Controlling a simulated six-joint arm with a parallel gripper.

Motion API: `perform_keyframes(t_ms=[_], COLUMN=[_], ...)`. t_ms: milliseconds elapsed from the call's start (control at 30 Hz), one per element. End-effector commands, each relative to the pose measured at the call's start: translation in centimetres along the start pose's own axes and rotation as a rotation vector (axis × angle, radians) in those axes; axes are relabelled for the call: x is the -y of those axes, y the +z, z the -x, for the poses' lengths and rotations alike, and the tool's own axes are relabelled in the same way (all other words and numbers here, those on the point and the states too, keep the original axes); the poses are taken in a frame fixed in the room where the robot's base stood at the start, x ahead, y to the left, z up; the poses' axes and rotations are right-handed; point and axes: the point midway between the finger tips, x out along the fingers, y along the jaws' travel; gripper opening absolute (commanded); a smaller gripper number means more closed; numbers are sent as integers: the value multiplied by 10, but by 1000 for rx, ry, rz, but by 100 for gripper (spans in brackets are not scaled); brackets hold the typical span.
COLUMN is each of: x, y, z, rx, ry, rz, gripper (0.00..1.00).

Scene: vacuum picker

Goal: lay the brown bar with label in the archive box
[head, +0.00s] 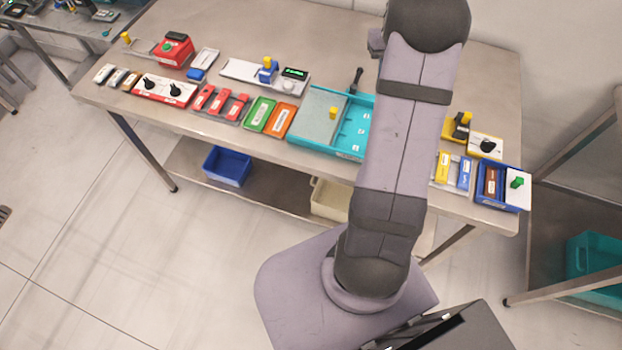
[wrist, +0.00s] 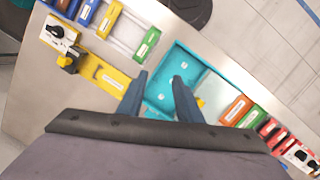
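A brown bar with a pale label (head: 491,182) lies in a blue box (head: 500,204) at the table's right end. A white panel with a green knob covers the box's right part. A teal box (head: 327,150) stands mid-table, with a grey panel and yellow knob over its left part and its right part open. It also shows in the wrist view (wrist: 186,62). I cannot read which box is the archive box. My gripper (wrist: 160,82) is open and empty, its fingers apart above the teal box's end. In the head view my arm hides it.
A rack with yellow (head: 442,167), blue (head: 464,173) and green (wrist: 147,43) bars stands between the boxes. Yellow (head: 457,127) and white (head: 486,146) devices stand behind it. Orange (head: 278,120) and green (head: 259,114) trays and red bars (head: 220,102) lie left of the teal box.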

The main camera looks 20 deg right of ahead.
Motion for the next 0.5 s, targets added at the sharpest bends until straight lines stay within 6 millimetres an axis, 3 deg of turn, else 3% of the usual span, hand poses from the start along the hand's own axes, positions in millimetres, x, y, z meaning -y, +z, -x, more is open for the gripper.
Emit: perform_keyframes(t_ms=[33, 200, 400, 500], x=[29, 109, 181, 204], y=[6, 39, 100, 132], z=[3, -3, -24, -38], rx=[-16, -71, -128, -151], ry=[6, 12, 8, 3], rz=[38, 129, 229, 270], gripper=[32, 32, 32, 32])
